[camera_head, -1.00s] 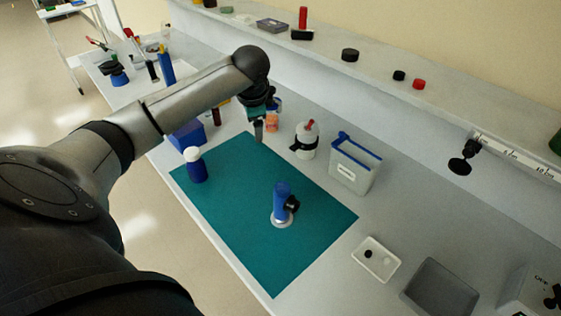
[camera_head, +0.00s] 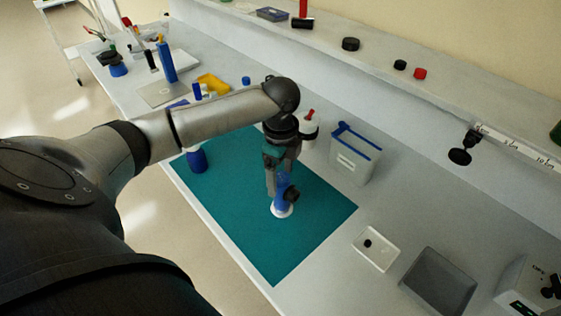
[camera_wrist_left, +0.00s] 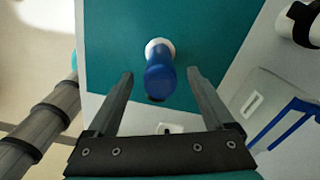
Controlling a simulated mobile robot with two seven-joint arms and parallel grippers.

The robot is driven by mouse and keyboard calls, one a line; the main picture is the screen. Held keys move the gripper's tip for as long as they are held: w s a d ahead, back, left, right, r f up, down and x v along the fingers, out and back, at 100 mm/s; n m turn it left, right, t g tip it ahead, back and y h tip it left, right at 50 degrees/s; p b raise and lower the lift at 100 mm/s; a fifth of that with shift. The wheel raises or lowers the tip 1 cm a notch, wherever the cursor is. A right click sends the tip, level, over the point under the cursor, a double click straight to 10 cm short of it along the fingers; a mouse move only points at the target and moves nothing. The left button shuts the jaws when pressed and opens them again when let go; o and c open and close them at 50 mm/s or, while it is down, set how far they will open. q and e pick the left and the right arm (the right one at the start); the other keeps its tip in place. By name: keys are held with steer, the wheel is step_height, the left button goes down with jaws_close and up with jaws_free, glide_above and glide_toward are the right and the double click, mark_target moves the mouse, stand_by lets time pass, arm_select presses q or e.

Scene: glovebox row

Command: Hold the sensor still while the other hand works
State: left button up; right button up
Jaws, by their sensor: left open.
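The sensor, a blue upright cylinder (camera_head: 281,201) with a black knob on its side and a round white base, stands on the teal mat (camera_head: 310,230). My left gripper (camera_head: 277,190) points down at it, and its fingers partly cover it in the head view. In the left wrist view the sensor (camera_wrist_left: 160,78) shows between the two spread fingers of the left gripper (camera_wrist_left: 160,74), with space on both sides. The left gripper is open and holds nothing. My right gripper is not in view.
A blue bottle with a white top (camera_head: 196,159) stands at the mat's left edge. A white bottle (camera_head: 309,132) and a blue-rimmed bin (camera_head: 354,155) stand behind the mat. A white tray (camera_head: 377,250) and a grey tray (camera_head: 440,282) lie to the right. The mat's front part is clear.

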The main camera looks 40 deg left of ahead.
mark_target(281, 195)
arm_select(q)
step_height(281, 195, down, 8)
steer(key=shift+f, duration=0.1)
stand_by(0.4)
jaws_close()
stand_by(0.5)
stand_by(0.9)
